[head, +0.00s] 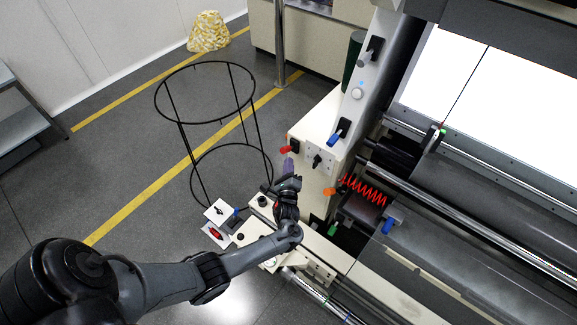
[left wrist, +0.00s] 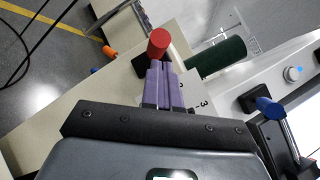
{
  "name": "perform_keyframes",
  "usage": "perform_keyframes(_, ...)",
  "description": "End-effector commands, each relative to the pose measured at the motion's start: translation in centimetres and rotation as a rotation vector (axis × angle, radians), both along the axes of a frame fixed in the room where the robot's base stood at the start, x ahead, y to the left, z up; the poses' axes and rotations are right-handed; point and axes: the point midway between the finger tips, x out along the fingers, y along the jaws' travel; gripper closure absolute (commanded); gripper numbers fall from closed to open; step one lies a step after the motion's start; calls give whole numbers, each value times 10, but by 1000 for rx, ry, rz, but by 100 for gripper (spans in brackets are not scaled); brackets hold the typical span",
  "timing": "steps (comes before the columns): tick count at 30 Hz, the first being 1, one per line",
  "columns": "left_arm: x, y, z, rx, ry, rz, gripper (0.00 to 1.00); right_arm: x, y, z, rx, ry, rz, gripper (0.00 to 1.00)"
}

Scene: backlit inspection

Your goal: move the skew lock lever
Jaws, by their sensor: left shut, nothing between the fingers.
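A red-tipped lever (head: 286,150) sticks out from a black mount on the left side of the cream machine housing. It also shows in the left wrist view (left wrist: 158,43), just past my fingertips. No label naming the skew lock lever is readable, so I cannot tell for sure that this is it. My left gripper (head: 289,166) has purple fingers, pressed together and empty, close below the red tip in the head view. In the left wrist view the fingers (left wrist: 165,85) point at the red tip and partly cover its mount; contact cannot be told. My right gripper is not in view.
A blue-tipped lever (head: 335,134), a black knob (head: 317,161) and an orange-tipped lever (head: 330,191) sit close by on the housing. A red coil (head: 364,190) hangs right.

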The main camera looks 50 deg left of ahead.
Motion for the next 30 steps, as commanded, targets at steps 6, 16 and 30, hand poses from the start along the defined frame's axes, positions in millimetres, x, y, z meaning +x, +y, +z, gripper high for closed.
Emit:
perform_keyframes(6,-18,-26,-11,-1,1,3,100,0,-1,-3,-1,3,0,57)
perform_keyframes(16,-58,-68,-12,-2,0,3,100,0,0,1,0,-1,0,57)
perform_keyframes(30,-102,-81,-23,6,61,5,100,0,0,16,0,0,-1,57)
